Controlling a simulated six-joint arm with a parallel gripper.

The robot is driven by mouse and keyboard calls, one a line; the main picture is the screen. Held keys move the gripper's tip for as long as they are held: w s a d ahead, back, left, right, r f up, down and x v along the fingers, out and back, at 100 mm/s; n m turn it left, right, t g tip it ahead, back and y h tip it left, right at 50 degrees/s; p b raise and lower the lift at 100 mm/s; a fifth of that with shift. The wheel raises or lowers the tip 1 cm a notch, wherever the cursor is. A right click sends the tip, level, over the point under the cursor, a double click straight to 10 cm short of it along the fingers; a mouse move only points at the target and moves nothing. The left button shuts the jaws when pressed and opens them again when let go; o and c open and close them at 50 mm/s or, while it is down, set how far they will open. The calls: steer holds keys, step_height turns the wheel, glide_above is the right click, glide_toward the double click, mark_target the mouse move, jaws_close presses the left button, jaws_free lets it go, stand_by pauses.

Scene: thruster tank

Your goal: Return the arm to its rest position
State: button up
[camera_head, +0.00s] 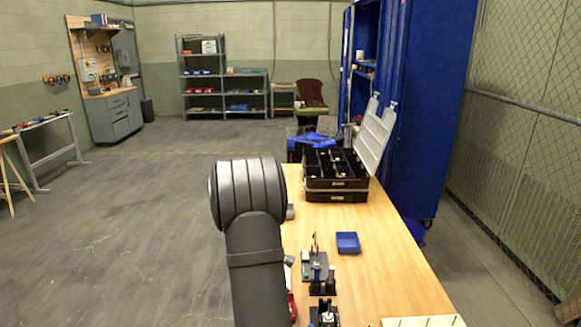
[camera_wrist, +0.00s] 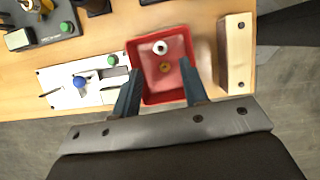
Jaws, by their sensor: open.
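My gripper (camera_wrist: 160,97) shows in the wrist view with its two fingers spread apart and nothing between them. It hangs over the near part of a red tray (camera_wrist: 179,97). The tray holds a small white ring-shaped part (camera_wrist: 160,47) and a small brass-coloured part (camera_wrist: 165,67). In the head view my dark grey arm rises at the left edge of the table and hides the gripper and most of the tray.
The wooden table (camera_head: 385,262) bears a black organizer case (camera_head: 336,184) with its lid raised, a blue tray (camera_head: 347,242) and small tool stands (camera_head: 322,280). A white board (camera_wrist: 75,88) and a wooden block (camera_wrist: 236,54) flank the red tray. Open floor lies left.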

steer(key=v, duration=0.6)
steer(key=x, duration=1.2)
steer(key=shift+d+f, duration=0.1)
steer(key=shift+d, duration=0.05)
steer(key=w+d+r+m+g+y, duration=0.1)
steer(key=d+r+m+g, duration=0.1)
steer(key=r+m, duration=0.45)
steer(key=w+d+r+m+g+y, duration=0.1)
steer(key=d+r+m+g, duration=0.1)
steer(key=r+m, duration=0.5)
steer(key=s+d+f+n+t+h, duration=0.1)
steer(key=s+d+n, duration=0.5)
steer(key=d, duration=0.2)
steer(key=s+d+f+n+t+h, duration=0.1)
steer(key=s+d+f+n+t, duration=0.1)
steer(key=s+d+n, duration=0.4)
steer(key=d, duration=0.3)
steer(key=shift+d, duration=0.25)
